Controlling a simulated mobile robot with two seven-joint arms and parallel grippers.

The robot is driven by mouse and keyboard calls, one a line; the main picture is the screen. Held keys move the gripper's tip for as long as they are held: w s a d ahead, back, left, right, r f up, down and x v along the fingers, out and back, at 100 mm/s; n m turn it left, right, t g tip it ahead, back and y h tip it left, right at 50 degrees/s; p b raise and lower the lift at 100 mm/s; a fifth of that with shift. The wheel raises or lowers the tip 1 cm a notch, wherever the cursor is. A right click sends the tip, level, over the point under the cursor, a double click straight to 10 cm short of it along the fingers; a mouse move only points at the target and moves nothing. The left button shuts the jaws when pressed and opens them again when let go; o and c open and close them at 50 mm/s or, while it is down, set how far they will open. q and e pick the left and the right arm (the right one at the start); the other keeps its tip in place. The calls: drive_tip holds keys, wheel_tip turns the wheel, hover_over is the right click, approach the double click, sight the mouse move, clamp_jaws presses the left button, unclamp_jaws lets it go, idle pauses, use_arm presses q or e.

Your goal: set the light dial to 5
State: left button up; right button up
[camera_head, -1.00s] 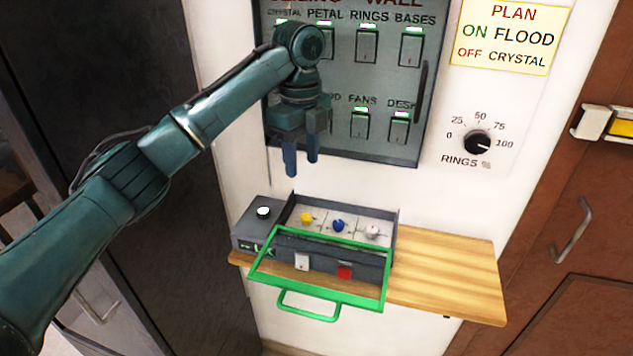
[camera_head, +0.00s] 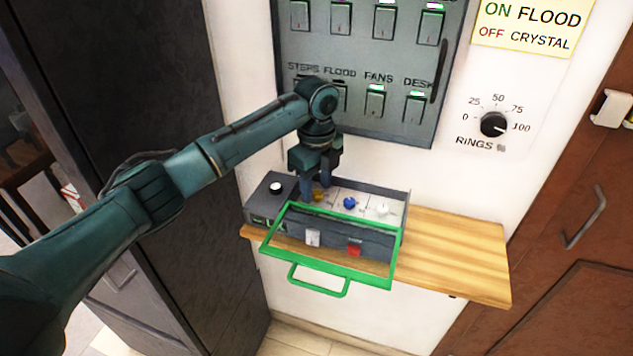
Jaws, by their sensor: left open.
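A dark grey console box (camera_head: 378,248) sits on the wooden shelf. On its top are a yellow knob (camera_head: 318,197), a blue knob (camera_head: 350,203) and a pale knob (camera_head: 383,209). A white round knob (camera_head: 276,187) is on the lower block at its left. On the wall is a black RINGS % dial (camera_head: 493,124), marked 0 to 100. I cannot tell which one is the light dial. My left gripper (camera_head: 315,190) is open and points down at the yellow knob, partly hiding it. Whether it touches the knob is unclear. My right gripper is not in view.
A green frame with a handle (camera_head: 318,290) juts out in front of the box. A grey switch panel (camera_head: 400,60) hangs above. The wooden shelf (camera_head: 455,255) is clear to the right. A brown door (camera_head: 560,290) is at the right.

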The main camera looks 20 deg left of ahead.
use_arm(q)
drive_tip(key=shift+f, duration=0.1)
drive_tip(key=shift+c, duration=0.3)
clamp_jaws()
